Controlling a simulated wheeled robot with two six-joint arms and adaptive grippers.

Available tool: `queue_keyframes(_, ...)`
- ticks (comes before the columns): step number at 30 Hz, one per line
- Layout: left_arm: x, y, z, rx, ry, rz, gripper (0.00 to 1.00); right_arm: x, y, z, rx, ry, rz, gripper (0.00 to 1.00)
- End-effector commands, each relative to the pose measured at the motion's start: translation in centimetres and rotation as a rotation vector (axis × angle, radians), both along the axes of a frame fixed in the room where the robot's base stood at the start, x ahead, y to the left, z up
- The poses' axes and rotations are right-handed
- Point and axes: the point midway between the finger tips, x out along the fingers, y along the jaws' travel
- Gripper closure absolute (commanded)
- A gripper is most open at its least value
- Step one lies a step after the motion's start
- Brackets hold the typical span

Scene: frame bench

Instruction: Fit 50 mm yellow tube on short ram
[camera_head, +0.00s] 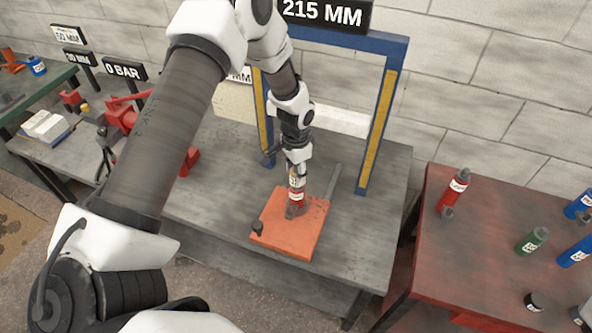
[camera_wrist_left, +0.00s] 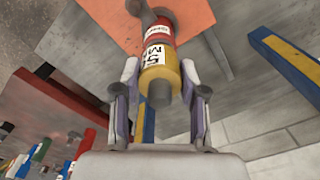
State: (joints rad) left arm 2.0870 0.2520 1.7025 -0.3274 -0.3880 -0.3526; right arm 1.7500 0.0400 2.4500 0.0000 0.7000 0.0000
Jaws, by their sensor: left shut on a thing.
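My left gripper (camera_head: 297,163) is above the orange plate and shut on the yellow tube (camera_head: 295,181). In the left wrist view the yellow tube (camera_wrist_left: 160,75) has a white label, partly readable as a 5 and an M, and sits between the fingers (camera_wrist_left: 160,88). A grey tip shows at its near end. The red ram (camera_head: 296,197) stands on the orange plate, directly below the tube and in line with it. It also shows in the wrist view (camera_wrist_left: 158,33). The two look end to end; I cannot tell how firmly they are joined. My right gripper is out of view.
The orange plate (camera_head: 281,238) lies on the grey bench (camera_head: 220,210) under a blue frame (camera_head: 375,120) with yellow strips. A sign (camera_head: 323,13) reads 215 MM; another (camera_head: 125,71) reads 0 BAR. A red table (camera_head: 470,240) holds red, green and blue cylinders. A red pump (camera_head: 122,117) stands left.

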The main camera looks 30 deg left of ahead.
Motion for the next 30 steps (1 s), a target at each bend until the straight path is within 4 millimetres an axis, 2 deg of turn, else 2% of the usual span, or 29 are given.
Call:
queue_keyframes(9, 0.0, 0.0, -0.9, 0.000, 0.000, 0.000, 1.00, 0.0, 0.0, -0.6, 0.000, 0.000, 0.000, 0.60)
queue_keyframes(10, 0.0, 0.0, -0.8, 0.000, 0.000, 0.000, 0.51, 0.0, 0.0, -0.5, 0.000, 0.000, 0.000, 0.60)
queue_keyframes(12, 0.0, 0.0, -0.7, 0.000, 0.000, 0.000, 0.29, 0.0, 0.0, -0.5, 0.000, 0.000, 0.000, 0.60)
queue_keyframes(23, 0.0, 0.0, -0.4, 0.000, -0.001, 0.000, 0.29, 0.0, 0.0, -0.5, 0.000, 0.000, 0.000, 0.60)
queue_keyframes(26, 0.1, 0.0, 1.0, 0.000, -0.003, 0.000, 0.29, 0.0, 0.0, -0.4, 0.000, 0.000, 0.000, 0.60)
queue_keyframes(30, 0.1, 0.0, 4.4, 0.000, -0.005, 0.000, 0.29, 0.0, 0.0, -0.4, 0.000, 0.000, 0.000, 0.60)
